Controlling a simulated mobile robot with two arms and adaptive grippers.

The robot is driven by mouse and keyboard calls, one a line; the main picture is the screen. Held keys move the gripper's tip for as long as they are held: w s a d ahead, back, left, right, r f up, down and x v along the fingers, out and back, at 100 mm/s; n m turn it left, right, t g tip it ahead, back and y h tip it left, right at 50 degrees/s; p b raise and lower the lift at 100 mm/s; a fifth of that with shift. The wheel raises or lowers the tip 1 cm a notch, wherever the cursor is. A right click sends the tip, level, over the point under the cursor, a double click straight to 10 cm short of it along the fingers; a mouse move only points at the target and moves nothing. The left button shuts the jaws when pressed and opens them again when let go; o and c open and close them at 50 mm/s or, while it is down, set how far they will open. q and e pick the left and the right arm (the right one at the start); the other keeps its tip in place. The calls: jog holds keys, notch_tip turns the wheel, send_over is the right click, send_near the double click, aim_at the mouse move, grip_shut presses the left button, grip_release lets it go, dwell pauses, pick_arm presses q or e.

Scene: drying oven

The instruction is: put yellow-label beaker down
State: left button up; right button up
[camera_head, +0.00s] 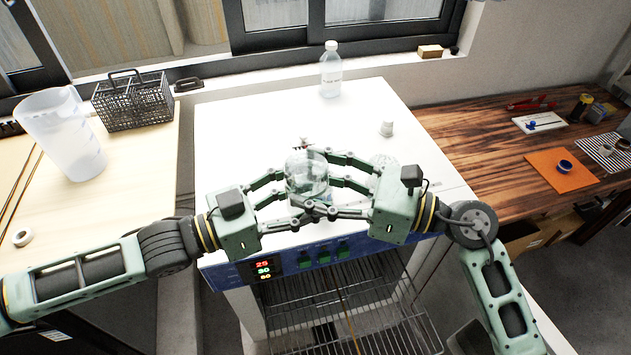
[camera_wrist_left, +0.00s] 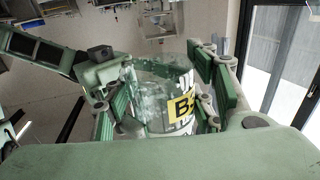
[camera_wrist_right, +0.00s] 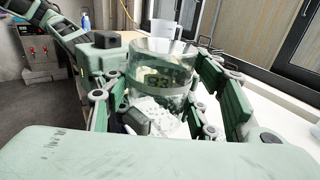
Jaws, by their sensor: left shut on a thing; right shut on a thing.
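The yellow-label beaker (camera_head: 307,172) is clear glass and upright at the front of the white oven top (camera_head: 240,150). Its yellow label (camera_wrist_left: 183,106) with black print shows in the left wrist view. My left gripper (camera_head: 292,190) is shut on it from the left, and my right gripper (camera_head: 328,188) is shut on it from the right. The fingers of both grippers overlap around it. The beaker also shows between the fingers in the right wrist view (camera_wrist_right: 160,68). Its base is hidden by the fingers, so I cannot tell whether it touches the top.
A clear bottle (camera_head: 331,72) and a small white cap (camera_head: 387,128) stand farther back on the top. Wire racks (camera_head: 345,315) lie below the front panel.

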pick_arm(q)
jog(key=o, duration=1.2)
jog(key=shift+o, duration=0.2)
jog(key=shift+a, duration=0.1)
